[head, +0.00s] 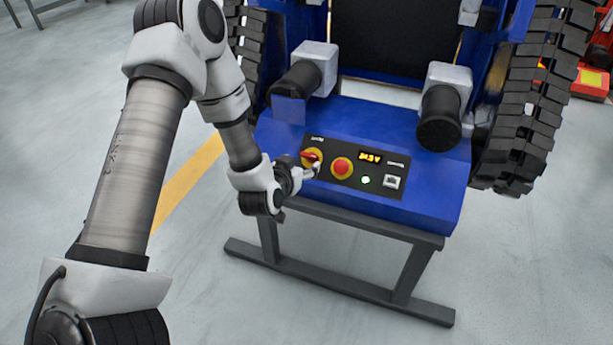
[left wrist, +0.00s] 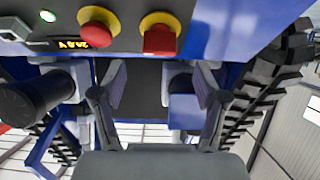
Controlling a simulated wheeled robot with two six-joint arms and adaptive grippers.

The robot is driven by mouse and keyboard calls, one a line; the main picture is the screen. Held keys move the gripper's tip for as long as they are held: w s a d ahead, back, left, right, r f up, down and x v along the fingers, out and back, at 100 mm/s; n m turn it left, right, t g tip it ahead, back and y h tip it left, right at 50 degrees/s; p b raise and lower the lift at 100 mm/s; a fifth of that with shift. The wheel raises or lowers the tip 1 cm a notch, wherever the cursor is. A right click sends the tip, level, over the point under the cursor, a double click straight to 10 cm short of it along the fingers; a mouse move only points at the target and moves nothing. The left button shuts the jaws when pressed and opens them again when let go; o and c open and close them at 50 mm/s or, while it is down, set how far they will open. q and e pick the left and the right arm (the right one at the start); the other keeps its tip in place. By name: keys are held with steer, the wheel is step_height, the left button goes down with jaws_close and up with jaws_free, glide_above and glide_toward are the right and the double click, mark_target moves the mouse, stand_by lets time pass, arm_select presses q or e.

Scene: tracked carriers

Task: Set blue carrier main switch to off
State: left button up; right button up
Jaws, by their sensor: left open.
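The blue carrier (head: 415,193) stands ahead with a dark control panel on its sloped front. The main switch (head: 311,156), a red knob on a yellow disc, is at the panel's left; it also shows in the left wrist view (left wrist: 160,39). The exact angle of its handle is hard to tell. My left gripper (head: 312,172) is open, just in front of the switch. In the left wrist view the open fingers (left wrist: 160,85) are spread to either side below the knob, with nothing between them. My right gripper is not in view.
A round red emergency stop button (head: 341,168) sits close beside the switch. A lit display (head: 370,156) and a lit green lamp (head: 365,181) are further right. The carrier rests on a grey stand (head: 340,284), with a black track (head: 527,110) at right. Open floor surrounds it.

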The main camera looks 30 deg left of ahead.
mark_target(308, 156)
arm_select(q)
steer(key=x, duration=0.3)
steer(key=b+x, duration=0.1)
steer(key=x, duration=0.3)
steer(key=shift+w+a+r, duration=0.1)
steer(key=shift+w+a, duration=0.05)
steer(key=shift+w, duration=0.2)
steer(key=c, duration=1.2)
